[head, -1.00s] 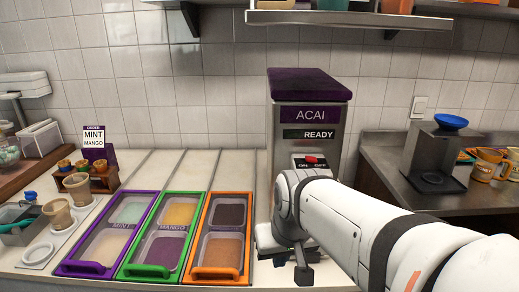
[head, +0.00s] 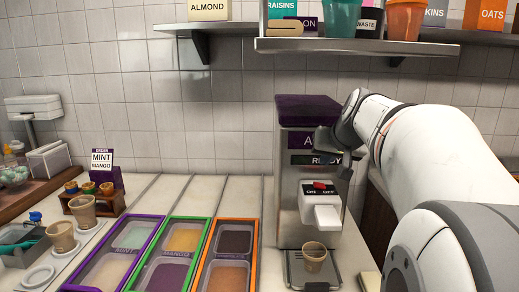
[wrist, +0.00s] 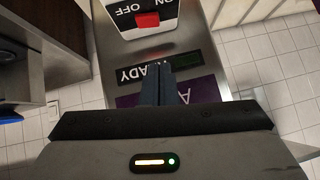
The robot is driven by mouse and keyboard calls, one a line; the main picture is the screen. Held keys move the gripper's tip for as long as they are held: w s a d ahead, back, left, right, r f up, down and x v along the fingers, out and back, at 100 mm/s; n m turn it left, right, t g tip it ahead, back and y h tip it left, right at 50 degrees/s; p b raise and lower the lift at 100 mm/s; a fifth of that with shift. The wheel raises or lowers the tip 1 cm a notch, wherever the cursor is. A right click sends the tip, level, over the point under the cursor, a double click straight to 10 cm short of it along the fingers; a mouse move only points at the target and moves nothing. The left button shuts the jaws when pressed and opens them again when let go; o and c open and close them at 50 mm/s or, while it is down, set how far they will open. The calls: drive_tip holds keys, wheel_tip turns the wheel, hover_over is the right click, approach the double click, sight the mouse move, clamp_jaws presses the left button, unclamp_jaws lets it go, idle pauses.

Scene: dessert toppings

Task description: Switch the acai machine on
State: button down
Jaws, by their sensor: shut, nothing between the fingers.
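The acai machine (head: 291,180) is a grey metal unit with a purple top, a READY display and a white spout block. A red switch (head: 320,185) sits above the spout beside ON and OFF labels. It also shows in the wrist view (wrist: 147,20), upside down. I cannot tell which position it is in. My gripper (head: 335,150) is in front of the display, above the switch, and partly covers the lettering. In the wrist view its dark fingers (wrist: 171,68) are shut and empty, apart from the switch. A brown cup (head: 314,256) stands upright on the machine's tray below the spout.
Topping trays in purple, green and orange frames (head: 222,222) lie left of the machine. More cups (head: 62,236) stand in a holder farther left. A shelf (head: 355,48) with tubs hangs above the machine. My arm fills the right side.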

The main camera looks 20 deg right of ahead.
sight(318, 191)
drive_tip(key=x, duration=0.3)
drive_tip(key=shift+w+f, duration=0.1)
drive_tip(key=shift+f, duration=0.25)
drive_tip(key=shift+a+f, duration=0.25)
drive_tip(key=shift+f, duration=0.95)
drive_tip(key=shift+a+f, duration=0.1)
drive_tip(key=shift+f, duration=0.45)
